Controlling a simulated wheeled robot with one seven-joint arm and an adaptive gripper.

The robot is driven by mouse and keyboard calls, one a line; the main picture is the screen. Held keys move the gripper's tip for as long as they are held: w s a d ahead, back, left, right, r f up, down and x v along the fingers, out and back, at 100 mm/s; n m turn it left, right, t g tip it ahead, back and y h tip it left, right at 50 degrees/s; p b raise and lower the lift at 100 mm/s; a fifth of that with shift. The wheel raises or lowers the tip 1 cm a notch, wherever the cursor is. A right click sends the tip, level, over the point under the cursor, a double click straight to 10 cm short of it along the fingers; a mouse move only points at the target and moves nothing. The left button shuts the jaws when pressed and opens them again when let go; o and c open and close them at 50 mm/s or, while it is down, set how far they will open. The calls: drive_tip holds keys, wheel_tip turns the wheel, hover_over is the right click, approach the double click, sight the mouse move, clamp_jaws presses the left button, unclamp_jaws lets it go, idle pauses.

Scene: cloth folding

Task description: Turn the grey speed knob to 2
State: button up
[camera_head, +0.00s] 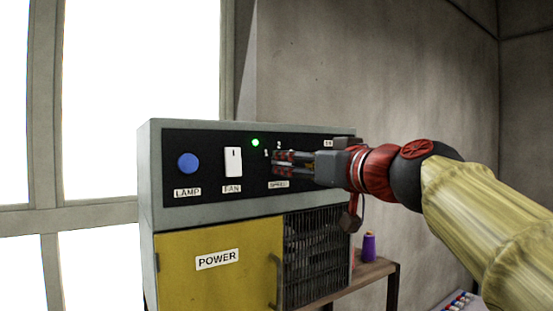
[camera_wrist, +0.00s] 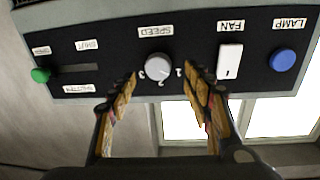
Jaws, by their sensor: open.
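The grey speed knob (camera_wrist: 157,67) is round and sits on the black panel under an upside-down SPEED label in the wrist view. The digits 3, 2 and 1 run around its lower side, with 2 at the bottom. I cannot tell clearly where its pointer aims. My gripper (camera_wrist: 160,79) is open, with one finger on each side of the knob; I cannot tell whether they touch it. In the head view, my gripper (camera_head: 278,163) reaches the panel from the right and hides the knob, while the digits 1 and 2 show above the fingers.
The white fan switch (camera_wrist: 230,61) and blue lamp button (camera_wrist: 283,60) are beside the knob. A slider with a green knob (camera_wrist: 40,75) is on the other side. The cabinet has a yellow POWER door (camera_head: 215,265). A purple spool (camera_head: 369,247) stands on the wooden table (camera_head: 372,271).

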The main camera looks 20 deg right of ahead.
drive_tip(key=p+x, duration=0.1)
drive_tip(key=x, duration=0.4)
drive_tip(key=shift+d, duration=0.15)
drive_tip(key=c, duration=0.3)
drive_tip(key=c, duration=0.8)
drive_tip(key=shift+c, duration=0.3)
